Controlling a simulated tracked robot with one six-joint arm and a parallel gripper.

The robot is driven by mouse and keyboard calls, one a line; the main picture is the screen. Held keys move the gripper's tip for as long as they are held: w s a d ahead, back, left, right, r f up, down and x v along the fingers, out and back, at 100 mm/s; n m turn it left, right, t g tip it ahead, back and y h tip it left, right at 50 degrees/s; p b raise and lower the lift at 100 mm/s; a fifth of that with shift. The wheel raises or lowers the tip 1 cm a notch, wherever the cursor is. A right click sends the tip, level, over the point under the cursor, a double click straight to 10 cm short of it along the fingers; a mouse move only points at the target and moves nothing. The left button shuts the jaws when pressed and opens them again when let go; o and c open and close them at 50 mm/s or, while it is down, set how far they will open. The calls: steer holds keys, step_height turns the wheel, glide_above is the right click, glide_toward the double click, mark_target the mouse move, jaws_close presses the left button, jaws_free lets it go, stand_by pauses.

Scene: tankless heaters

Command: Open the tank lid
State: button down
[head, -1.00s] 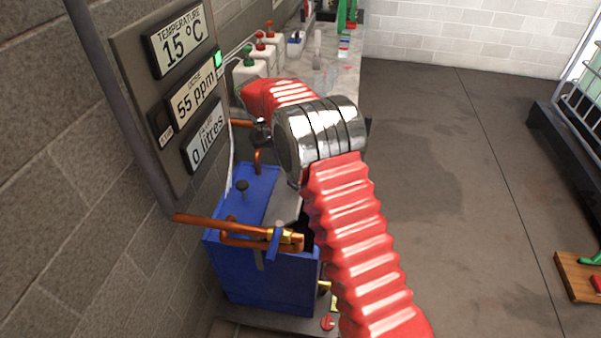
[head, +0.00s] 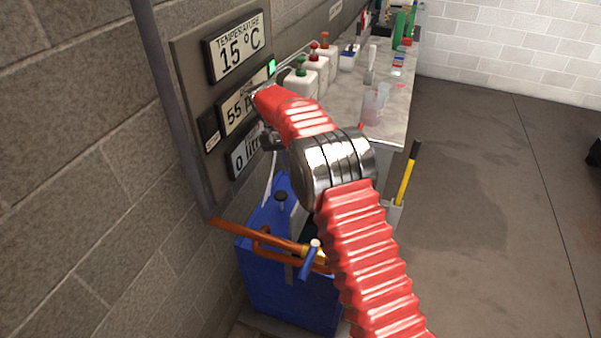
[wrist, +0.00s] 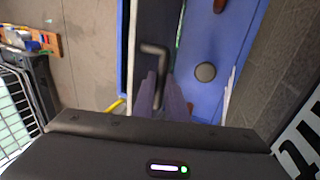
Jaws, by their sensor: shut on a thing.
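The blue tank (head: 290,292) stands against the wall, partly hidden behind my red arm. A dark area (head: 307,222) shows on its top beside my arm; I cannot tell whether it is the lid or an opening. In the wrist view, the blue tank top (wrist: 233,40) lies at the right, next to a dark strip (wrist: 157,22). A dark bent handle (wrist: 155,49) reaches down between the purple fingers of my gripper (wrist: 162,88), which is shut on it. The lid's angle is unclear. In the head view, my arm hides the fingers.
Copper pipes (head: 255,235) and a blue valve lever (head: 309,261) sit at the tank's front. A black knob (head: 281,196) stands on its top. A display panel (head: 222,100) hangs above. A bench (head: 391,110) with bottles stands behind. Open floor lies right.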

steer(key=shift+s+f, duration=0.15)
steer(key=shift+f, duration=0.25)
steer(key=c, duration=2.1)
jaws_free()
steer(key=o, duration=0.3)
steer(key=shift+r, duration=0.15)
steer(key=shift+o, duration=0.2)
steer(key=shift+r, duration=0.15)
step_height(320, 180, up, 10)
steer(key=shift+f, duration=0.2)
